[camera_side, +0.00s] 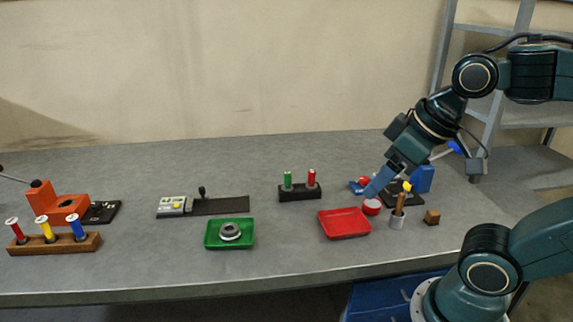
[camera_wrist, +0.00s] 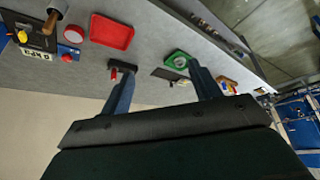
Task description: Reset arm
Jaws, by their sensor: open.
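My gripper (camera_side: 375,187) hangs from the arm at the right of the table in the side view. Its blue fingers point down and left, close to a red round object (camera_side: 371,207) and the red tray (camera_side: 344,223); whether they touch anything there cannot be told. In the wrist view my gripper (camera_wrist: 160,85) shows two blue fingers spread wide apart with nothing between them. The gripper is open and empty.
A green tray (camera_side: 208,241) holds a grey ring (camera_side: 230,231). A black block (camera_side: 300,193) holds green and red cylinders. A grey cup (camera_side: 397,221) and a wooden cube (camera_side: 432,217) stand at right. An orange device (camera_side: 40,198) and wooden rack (camera_side: 55,244) stand at left.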

